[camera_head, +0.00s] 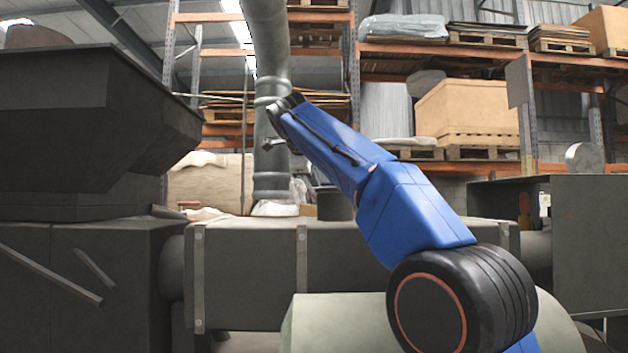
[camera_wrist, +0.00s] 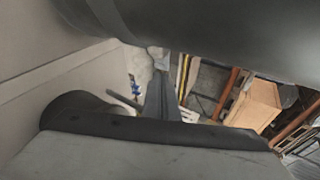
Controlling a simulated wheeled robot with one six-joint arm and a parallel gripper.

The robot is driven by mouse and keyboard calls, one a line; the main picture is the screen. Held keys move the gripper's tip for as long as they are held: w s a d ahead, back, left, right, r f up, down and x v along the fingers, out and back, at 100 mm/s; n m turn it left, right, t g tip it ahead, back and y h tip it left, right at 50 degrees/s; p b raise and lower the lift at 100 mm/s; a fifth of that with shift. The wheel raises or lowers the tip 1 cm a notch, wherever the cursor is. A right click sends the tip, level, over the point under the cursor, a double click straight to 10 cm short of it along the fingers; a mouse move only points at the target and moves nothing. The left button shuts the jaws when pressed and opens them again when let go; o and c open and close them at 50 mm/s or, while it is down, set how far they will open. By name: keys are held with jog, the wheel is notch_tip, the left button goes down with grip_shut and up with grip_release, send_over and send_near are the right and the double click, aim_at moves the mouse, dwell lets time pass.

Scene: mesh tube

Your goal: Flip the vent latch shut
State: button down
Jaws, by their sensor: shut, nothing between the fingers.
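The grey vertical vent pipe (camera_head: 272,185) rises at the middle left in the head view, with a small metal lever (camera_head: 273,144) at its front that looks like the latch. My arm reaches up to the pipe, and its wrist end is right beside it, just above the lever. My gripper (camera_wrist: 160,98) shows in the wrist view as narrow dark fingers close together, with nothing between them. I cannot tell whether they touch the lever. A large dark rounded surface fills the top of the wrist view.
A dark box-shaped housing (camera_head: 590,240) stands at the right. Pallet racks with a large carton (camera_head: 468,108) stand behind. Open space lies left of the pipe, above the duct.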

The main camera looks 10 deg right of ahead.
dwell(0.7)
jog(key=v, duration=1.7)
jog(key=shift+s, duration=0.25)
